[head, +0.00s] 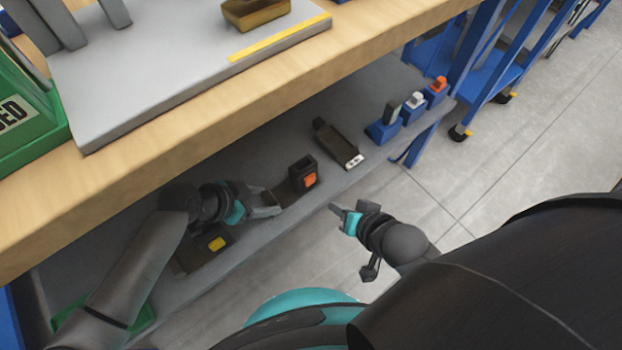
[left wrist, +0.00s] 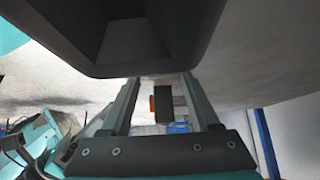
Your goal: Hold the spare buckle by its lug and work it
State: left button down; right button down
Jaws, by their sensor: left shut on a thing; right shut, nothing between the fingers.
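A dark buckle with an orange button (head: 303,173) is at the grey lower shelf, near its front edge. A flat dark lug (head: 286,193) runs from it toward my left gripper (head: 277,204). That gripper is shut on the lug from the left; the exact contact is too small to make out. In the left wrist view the buckle (left wrist: 165,101) shows its orange side beyond and between the fingers. My right gripper (head: 338,209) is shut and empty, below and right of the buckle, apart from it, off the shelf's front edge.
A dark piece with a pale end (head: 338,145) lies right of the buckle. Several blue holders (head: 383,131) stand at the shelf's right end. The wooden bench top (head: 200,125) overhangs the shelf (head: 262,165).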

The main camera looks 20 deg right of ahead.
pick_arm(q)
jog(key=shift+s+a+f, duration=0.1)
jog(key=shift+s+f, duration=0.1)
jog(key=c, duration=0.5)
grip_release()
jog(key=shift+c, duration=0.2)
jog(key=o, duration=0.5)
jog(key=shift+w+r, duration=0.1)
jog(key=shift+w, duration=0.05)
jog(key=shift+r, duration=0.1)
jog(key=v, duration=1.2)
jog(key=s+d+p, duration=0.2)
jog(key=s+p, duration=0.2)
jog(key=s, duration=0.2)
jog(key=s+d+p, duration=0.2)
jog(key=s+p, duration=0.3)
jog(key=s, duration=0.2)
jog(key=shift+s+d, duration=0.2)
jog(key=shift+d, duration=0.1)
